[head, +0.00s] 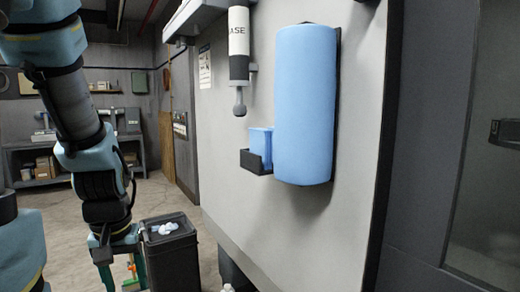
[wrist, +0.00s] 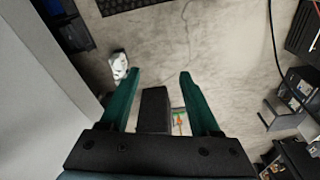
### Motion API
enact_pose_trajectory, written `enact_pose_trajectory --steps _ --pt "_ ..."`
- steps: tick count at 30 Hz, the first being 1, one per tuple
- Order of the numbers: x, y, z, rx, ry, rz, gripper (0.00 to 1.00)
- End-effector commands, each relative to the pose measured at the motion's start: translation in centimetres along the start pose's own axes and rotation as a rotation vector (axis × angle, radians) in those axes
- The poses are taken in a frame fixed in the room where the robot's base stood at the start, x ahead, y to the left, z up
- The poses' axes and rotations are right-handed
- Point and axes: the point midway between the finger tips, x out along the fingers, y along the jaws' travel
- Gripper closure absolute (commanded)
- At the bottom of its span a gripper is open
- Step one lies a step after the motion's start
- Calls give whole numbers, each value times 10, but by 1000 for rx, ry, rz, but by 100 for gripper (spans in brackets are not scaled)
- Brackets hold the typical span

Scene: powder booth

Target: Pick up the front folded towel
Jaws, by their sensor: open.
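Blue folded towels (head: 260,142) stand in a small black wall holder (head: 252,162), left of a large blue roll. I cannot clearly tell a front towel from any behind it. My gripper (head: 122,278) hangs pointing down at the lower left, well below and left of the holder, apart from the towels. In the wrist view its two teal fingers (wrist: 160,74) are spread, with nothing held between them; the floor shows beyond. No towels show in the wrist view.
The large blue roll (head: 304,105) and a hanging grease cylinder (head: 239,45) flank the holder on the pale wall panel (head: 350,130). A dark bin (head: 172,258) with white crumpled pieces stands right beside my gripper. Open floor lies behind, before a workbench (head: 70,160).

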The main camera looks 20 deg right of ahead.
Motion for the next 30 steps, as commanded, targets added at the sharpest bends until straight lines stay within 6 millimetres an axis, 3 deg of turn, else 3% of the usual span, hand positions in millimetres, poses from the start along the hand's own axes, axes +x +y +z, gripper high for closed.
enact_pose_trajectory --steps 4,6,8,12,16,21,30 --pt "-9 13 -26 64 3 6 18" --pt "-21 28 -52 133 5 13 10" --pt "-36 46 -78 209 5 21 10" --pt "-85 100 -129 409 -1 43 10" --pt "-140 153 -157 595 -5 66 10" --pt "-216 214 -167 824 -10 96 10" --pt "-321 273 -140 1125 -12 140 10"
